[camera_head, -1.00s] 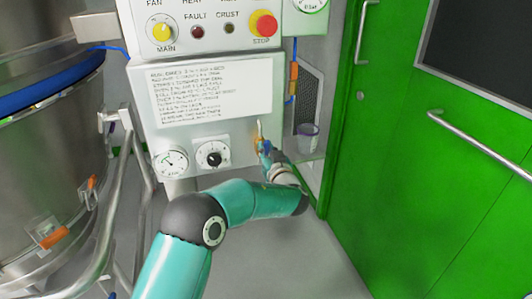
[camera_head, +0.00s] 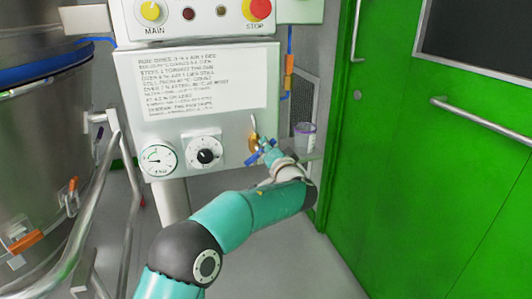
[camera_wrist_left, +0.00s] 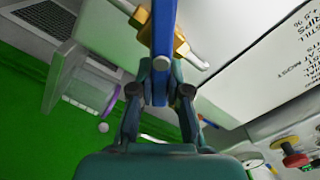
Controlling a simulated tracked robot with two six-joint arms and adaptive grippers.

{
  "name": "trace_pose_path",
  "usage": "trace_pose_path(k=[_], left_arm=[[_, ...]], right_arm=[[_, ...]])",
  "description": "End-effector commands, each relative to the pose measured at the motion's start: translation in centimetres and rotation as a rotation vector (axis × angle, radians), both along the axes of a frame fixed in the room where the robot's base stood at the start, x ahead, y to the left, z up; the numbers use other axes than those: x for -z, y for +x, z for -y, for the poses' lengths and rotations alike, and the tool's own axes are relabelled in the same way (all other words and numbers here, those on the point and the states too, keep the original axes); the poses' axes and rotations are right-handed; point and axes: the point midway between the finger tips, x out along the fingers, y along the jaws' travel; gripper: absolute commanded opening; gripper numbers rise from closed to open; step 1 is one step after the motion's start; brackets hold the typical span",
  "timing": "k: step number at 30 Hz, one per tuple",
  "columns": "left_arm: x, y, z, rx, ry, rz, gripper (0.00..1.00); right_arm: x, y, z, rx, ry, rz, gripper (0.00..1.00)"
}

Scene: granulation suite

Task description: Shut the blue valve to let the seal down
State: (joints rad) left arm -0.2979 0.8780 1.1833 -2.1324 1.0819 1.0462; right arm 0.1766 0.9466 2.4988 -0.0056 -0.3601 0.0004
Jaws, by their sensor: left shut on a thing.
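The valve has a brass body (camera_head: 253,142) on the right side of the white panel in the head view. In the wrist view its blue lever (camera_wrist_left: 163,28) stands between my fingers, with the brass body (camera_wrist_left: 181,44) and a pale tube behind it. My left gripper (camera_head: 264,153) is at the valve, shut on the blue lever; the wrist view shows its fingers (camera_wrist_left: 162,88) on both sides of the lever's lower end. A small round gauge (camera_head: 158,160) sits at the panel's lower left, its needle pointing left. My right gripper is in neither view.
A black dial (camera_head: 205,151) is beside the gauge, below a printed sheet (camera_head: 205,83). A purple-rimmed cup (camera_head: 304,136) stands just right of the valve. Green doors (camera_head: 430,160) fill the right; a steel vessel (camera_head: 50,130) and rails stand at left.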

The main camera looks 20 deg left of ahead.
Motion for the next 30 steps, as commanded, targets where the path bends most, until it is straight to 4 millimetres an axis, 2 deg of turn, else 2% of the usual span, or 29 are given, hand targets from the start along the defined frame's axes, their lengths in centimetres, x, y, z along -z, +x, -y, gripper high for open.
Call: trace_pose_path(k=[3, 15, 30], left_arm=[[0.6, 0.2, 0.5, 0.008, 0.092, -0.064, 0.00], [1.3, 0.4, 0.9, 0.011, 0.381, -0.259, 0.00], [1.8, 0.4, 1.0, 0.014, 0.538, -0.364, 0.00]], right_arm=[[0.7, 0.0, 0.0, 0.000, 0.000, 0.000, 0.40], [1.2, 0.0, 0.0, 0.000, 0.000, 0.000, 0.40], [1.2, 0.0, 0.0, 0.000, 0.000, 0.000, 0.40]])
